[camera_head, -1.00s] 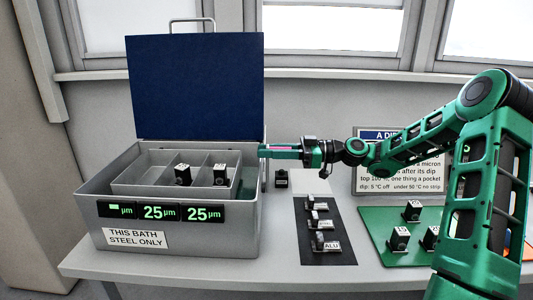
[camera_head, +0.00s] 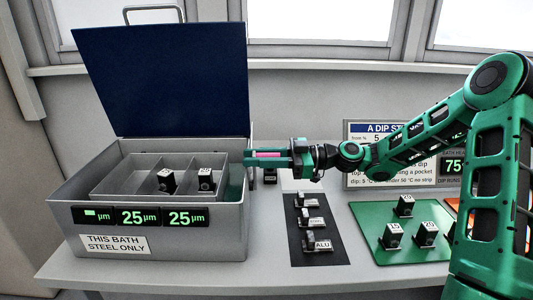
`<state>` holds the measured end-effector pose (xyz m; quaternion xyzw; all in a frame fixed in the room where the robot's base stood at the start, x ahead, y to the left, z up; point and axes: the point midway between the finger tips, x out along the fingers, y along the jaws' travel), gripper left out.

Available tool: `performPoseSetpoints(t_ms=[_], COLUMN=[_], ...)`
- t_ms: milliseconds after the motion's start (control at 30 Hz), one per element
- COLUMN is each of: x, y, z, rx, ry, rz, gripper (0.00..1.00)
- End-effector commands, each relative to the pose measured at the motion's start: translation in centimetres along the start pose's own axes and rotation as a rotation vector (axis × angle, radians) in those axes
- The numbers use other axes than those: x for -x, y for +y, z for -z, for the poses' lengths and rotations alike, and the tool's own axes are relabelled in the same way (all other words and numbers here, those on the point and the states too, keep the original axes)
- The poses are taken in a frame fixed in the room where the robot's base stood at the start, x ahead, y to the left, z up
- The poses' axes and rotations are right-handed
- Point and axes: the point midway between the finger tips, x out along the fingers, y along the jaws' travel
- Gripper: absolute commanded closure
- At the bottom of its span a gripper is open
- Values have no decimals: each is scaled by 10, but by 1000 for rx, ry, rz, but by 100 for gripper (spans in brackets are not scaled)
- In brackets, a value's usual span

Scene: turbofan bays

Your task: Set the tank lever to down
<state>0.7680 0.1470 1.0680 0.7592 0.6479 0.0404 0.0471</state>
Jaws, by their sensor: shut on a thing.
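The grey tank (camera_head: 170,243) stands at the left of the bench with its blue lid (camera_head: 165,85) raised. My gripper (camera_head: 252,160) reaches in from the right to the tank's back right edge. Its green fingers are shut on a pink bar (camera_head: 268,154), which shows between them. I cannot tell whether this bar is the tank lever. No other lever can be made out on the tank, and its right outer side is partly hidden by the gripper.
Two dark blocks sit in the tank's inner tray (camera_head: 130,187). A black strip (camera_head: 321,258) with labelled parts and a green mat (camera_head: 376,254) with several dark blocks lie to the right. A small black object (camera_head: 270,177) is below my gripper. A sign stands behind my arm.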

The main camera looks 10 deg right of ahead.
Motion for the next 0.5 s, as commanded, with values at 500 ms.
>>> performPoseSetpoints(t_ms=[500], x=[-3], y=[-4], z=[-2], rx=[-7], ry=[-2], rz=[8], gripper=[64])
